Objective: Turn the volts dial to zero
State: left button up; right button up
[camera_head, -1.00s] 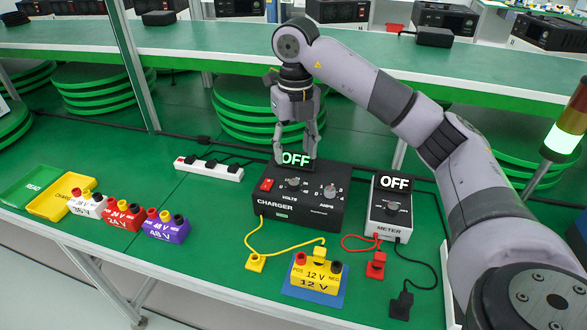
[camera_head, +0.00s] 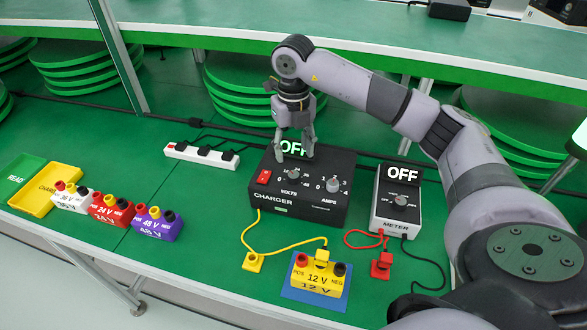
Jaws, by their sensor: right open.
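The black charger (camera_head: 307,202) stands on the green bench, with a lit OFF display (camera_head: 292,147) behind its top face. Its volts dial (camera_head: 292,173) is the left of two grey knobs; the amps dial (camera_head: 333,184) is to the right. A red switch (camera_head: 264,177) is at the charger's left. My right gripper (camera_head: 293,150) is open, fingers pointing down, just behind and above the volts dial, partly covering the display. I cannot tell whether a fingertip touches the charger. The dial's exact setting is too small to read. My left gripper is not in view.
A yellow 12 V battery (camera_head: 318,278) sits on a blue mat in front of the charger. The meter (camera_head: 398,205), showing OFF, stands to the right. White, red and purple batteries (camera_head: 157,227) and trays (camera_head: 60,184) are left. A power strip (camera_head: 201,154) lies behind.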

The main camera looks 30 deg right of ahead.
aim_at(294, 174)
notch_tip(294, 174, down, 7)
jog(key=shift+f+p, duration=0.1)
jog(key=shift+p, duration=0.3)
jog(key=shift+f, duration=0.4)
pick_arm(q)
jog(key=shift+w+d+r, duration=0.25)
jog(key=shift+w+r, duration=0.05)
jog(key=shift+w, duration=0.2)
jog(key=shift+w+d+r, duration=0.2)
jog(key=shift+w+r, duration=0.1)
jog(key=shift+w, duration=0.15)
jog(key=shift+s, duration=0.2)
pick_arm(e)
jog(key=shift+c, duration=0.7)
jog(key=c, duration=1)
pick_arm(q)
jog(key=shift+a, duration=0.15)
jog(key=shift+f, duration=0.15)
